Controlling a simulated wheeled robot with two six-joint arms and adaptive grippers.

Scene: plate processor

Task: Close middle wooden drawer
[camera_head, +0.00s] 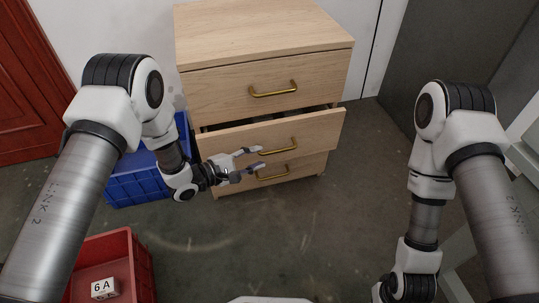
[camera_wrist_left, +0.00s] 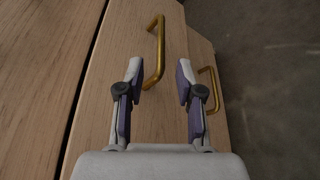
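The wooden cabinet (camera_head: 262,40) has three drawers with brass handles. The middle drawer (camera_head: 322,127) is pulled out, with a dark gap above its front. Its brass handle (camera_head: 279,148) also shows in the left wrist view (camera_wrist_left: 155,52). My left gripper (camera_head: 260,158) is in front of the middle drawer, near the left end of that handle. In the left wrist view, its fingers (camera_wrist_left: 158,78) are spread apart, with the handle's near end close to the left fingertip; I cannot tell whether they touch. My right arm hangs at the right, and its gripper fingers are out of the frame.
A blue crate (camera_head: 137,190) stands left of the cabinet, behind my left arm. A red crate (camera_head: 143,262) with a white block marked 6A (camera_head: 104,288) is at the lower left. The floor in front of the cabinet is clear.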

